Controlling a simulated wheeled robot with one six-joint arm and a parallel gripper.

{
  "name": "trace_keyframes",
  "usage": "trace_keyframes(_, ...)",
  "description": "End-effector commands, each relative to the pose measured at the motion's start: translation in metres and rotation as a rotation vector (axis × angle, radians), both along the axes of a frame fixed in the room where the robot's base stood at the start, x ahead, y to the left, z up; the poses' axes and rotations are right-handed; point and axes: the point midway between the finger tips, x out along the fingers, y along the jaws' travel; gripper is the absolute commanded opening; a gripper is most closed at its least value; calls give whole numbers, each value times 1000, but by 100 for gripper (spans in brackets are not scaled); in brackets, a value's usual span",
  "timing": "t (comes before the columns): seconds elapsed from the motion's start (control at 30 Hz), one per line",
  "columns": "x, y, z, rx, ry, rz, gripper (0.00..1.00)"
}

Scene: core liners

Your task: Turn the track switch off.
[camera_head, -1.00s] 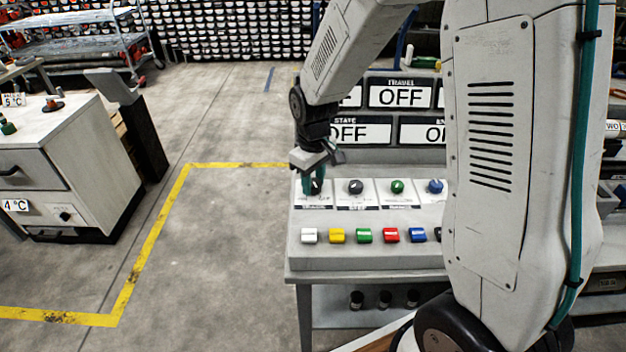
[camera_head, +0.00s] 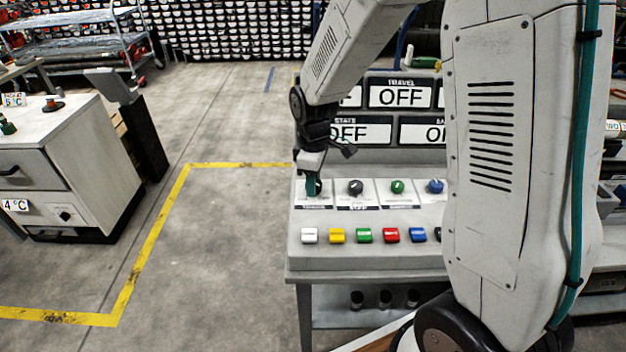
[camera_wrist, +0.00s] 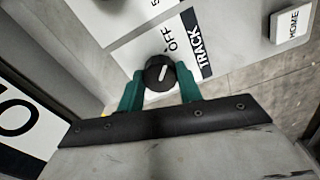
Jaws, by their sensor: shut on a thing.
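The track switch is a round black knob (camera_wrist: 158,72) with a white pointer line, on a white plate labelled TRACK (camera_wrist: 200,50) and OFF. In the wrist view its pointer leans up and slightly right, roughly toward the word OFF. My gripper (camera_wrist: 160,88) is shut on the knob, with one green finger on each side of it. In the head view my gripper (camera_head: 313,187) points down at the leftmost knob of the console's upper row and mostly hides it.
The sloped grey console (camera_head: 370,258) has a black knob (camera_head: 356,187), a green knob (camera_head: 397,186) and a blue knob (camera_head: 435,186) to the right. A row of coloured buttons lies in front, including a white HOME button (camera_wrist: 291,22). Display signs (camera_head: 401,95) reading OFF stand behind.

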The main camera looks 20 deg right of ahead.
Motion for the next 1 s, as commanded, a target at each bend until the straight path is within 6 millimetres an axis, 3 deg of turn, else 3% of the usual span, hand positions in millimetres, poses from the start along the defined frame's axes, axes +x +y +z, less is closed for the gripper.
trace_keyframes(0.27, 1, 0, 0, -1, -2, 2, 12)
trace_keyframes(0.3, 1, 0, 0, -1, -2, 2, 43)
trace_keyframes(0.37, 0, 0, 0, -1, -2, 2, 57)
trace_keyframes(0.7, 1, 0, 5, 0, -2, 1, 57)
trace_keyframes(1.0, 1, 0, 53, -1, -6, 1, 57)
